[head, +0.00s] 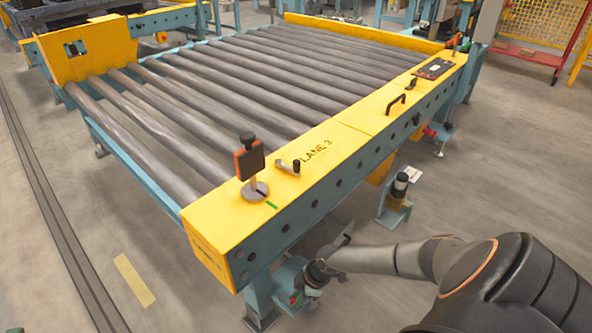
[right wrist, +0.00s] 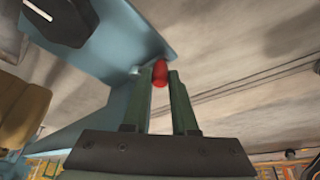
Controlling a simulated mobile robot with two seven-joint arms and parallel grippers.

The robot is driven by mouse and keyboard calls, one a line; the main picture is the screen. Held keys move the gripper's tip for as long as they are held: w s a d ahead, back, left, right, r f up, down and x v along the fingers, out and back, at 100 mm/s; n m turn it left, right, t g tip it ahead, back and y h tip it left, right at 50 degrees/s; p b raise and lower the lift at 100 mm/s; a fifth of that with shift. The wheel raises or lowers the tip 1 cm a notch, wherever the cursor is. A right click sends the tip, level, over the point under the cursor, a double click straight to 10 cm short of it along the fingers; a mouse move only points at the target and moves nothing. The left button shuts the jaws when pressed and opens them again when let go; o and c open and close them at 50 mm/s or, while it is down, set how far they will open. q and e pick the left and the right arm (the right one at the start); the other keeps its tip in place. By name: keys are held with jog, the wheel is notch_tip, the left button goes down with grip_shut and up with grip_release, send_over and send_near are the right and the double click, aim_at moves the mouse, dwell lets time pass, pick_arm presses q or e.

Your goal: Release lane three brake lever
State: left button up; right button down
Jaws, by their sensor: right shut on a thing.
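A red knob (right wrist: 160,72) sits between the green fingers of my right gripper (right wrist: 159,92) in the right wrist view. The fingers are shut on it, next to a blue metal part. In the head view, my right gripper (head: 309,281) is low at the near leg of the lane three conveyor, beside a bit of red (head: 293,299); the arm's end partly hides the spot. The yellow side rail (head: 222,226) marked LANE 3 carries a black and orange upright paddle (head: 249,158) on a round disc with a green mark. My left gripper is not in view.
Grey rollers (head: 230,85) fill the conveyor top. A blue floor bracket with a black cylinder (head: 399,185) stands near my right arm.

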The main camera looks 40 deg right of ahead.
jog(key=c, duration=1)
grip_release()
pick_arm(q)
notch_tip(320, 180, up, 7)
jog(key=p, duration=0.6)
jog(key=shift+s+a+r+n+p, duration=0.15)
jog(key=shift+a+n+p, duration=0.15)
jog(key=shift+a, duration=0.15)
pick_arm(e)
jog(key=v, duration=1.2)
jog(key=shift+d+r, duration=0.1)
jog(key=shift+r, duration=0.15)
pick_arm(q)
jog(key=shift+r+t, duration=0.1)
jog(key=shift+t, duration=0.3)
pick_arm(e)
jog(key=shift+s, duration=0.1)
